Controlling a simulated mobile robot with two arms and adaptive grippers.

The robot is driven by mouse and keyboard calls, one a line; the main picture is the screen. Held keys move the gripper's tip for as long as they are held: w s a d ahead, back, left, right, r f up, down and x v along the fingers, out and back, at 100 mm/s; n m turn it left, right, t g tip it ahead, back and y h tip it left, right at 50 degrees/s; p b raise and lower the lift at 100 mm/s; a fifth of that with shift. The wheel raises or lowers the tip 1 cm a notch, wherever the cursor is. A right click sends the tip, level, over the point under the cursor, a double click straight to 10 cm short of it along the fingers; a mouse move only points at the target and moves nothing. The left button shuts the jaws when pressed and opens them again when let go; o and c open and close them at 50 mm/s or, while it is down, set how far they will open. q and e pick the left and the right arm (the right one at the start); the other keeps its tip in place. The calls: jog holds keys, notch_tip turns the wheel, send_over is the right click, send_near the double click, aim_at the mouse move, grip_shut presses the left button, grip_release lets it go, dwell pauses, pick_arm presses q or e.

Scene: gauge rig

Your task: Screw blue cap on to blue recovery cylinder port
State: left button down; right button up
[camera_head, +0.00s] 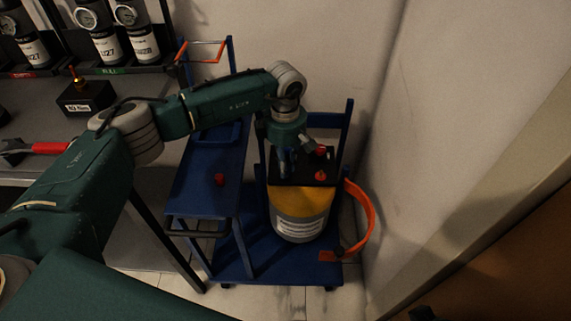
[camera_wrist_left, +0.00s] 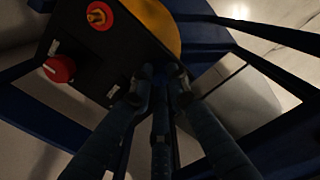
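The recovery cylinder (camera_head: 300,222) has a grey body and a yellow shoulder. It stands upright on a blue cart, with a black panel on top that also shows in the left wrist view (camera_wrist_left: 110,45). My left gripper (camera_head: 288,170) points down at the left part of this panel. In the left wrist view its fingertips (camera_wrist_left: 160,82) are close together at the panel's edge. Shadow and the fingers hide what is between them. I cannot make out the blue cap or the blue port. My right gripper is not in view.
Red knobs (camera_head: 320,176) sit on the panel's right part. A red cap (camera_head: 219,180) lies on the blue shelf (camera_head: 200,196) left of the cylinder. An orange hose (camera_head: 368,215) curves out on the right, near the wall. A bench with gauges (camera_head: 88,18) stands at left.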

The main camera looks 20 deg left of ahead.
pick_arm(q)
jog(key=shift+m+b, duration=0.55)
jog(key=shift+m, duration=0.85)
jog(key=shift+m+b, duration=0.3)
jog(key=shift+m, duration=0.7)
jog(key=shift+r, duration=0.1)
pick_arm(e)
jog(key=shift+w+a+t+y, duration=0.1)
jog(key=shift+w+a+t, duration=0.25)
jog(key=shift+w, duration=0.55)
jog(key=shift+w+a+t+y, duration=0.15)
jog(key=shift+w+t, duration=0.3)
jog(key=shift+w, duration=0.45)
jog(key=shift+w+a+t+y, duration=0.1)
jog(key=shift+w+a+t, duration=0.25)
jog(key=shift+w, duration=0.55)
pick_arm(q)
jog(key=shift+w+m, duration=0.1)
jog(key=shift+m, duration=0.2)
